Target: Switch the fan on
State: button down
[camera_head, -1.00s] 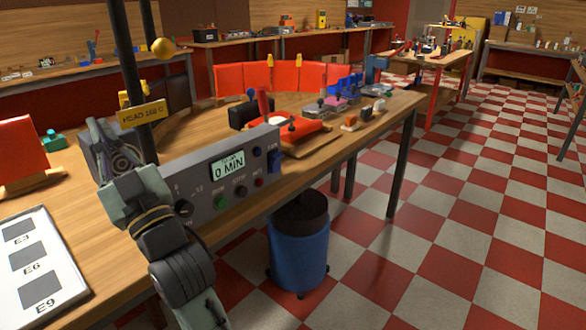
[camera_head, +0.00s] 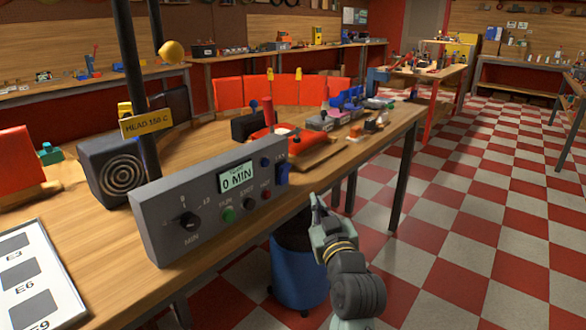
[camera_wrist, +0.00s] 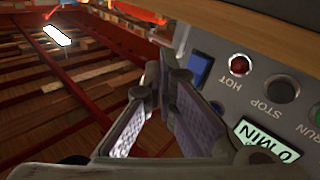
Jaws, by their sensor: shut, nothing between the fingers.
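The grey control panel (camera_head: 215,205) stands at the front edge of the wooden bench. At its right end is a blue rocker switch (camera_head: 282,173) with a small label above it that seems to read FAN. In the wrist view the blue switch (camera_wrist: 199,69) shows just right of the fingertips, partly hidden by a finger. My gripper (camera_head: 315,200) is to the right of and below the switch, in front of the bench edge and apart from the panel. My gripper (camera_wrist: 163,72) is shut and empty. I cannot tell which way the switch is set.
The panel also has a display (camera_head: 238,178) reading 0 MIN, a dial (camera_head: 189,220), a green button (camera_head: 228,214) and a red HOT light (camera_head: 266,194). A blue bin (camera_head: 297,275) stands on the floor below. The aisle to the right is clear.

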aim_at(284, 174)
jog(key=shift+w+d+f, duration=0.1)
jog(key=shift+d+f, duration=0.5)
jog(key=shift+d, duration=0.3)
jog(key=w+a+r+p, duration=0.3)
jog(key=w+a+p, duration=0.1)
jog(key=a, duration=0.2)
jog(key=shift+w+a+r, duration=0.25)
jog(key=shift+w+r, duration=0.1)
jog(key=shift+r, duration=0.05)
jog(key=shift+a+r, duration=0.1)
dwell(0.9)
jog(key=shift+w+a+r+p, duration=0.1)
jog(key=shift+w+a+p, duration=0.1)
jog(key=shift+w+p, duration=0.1)
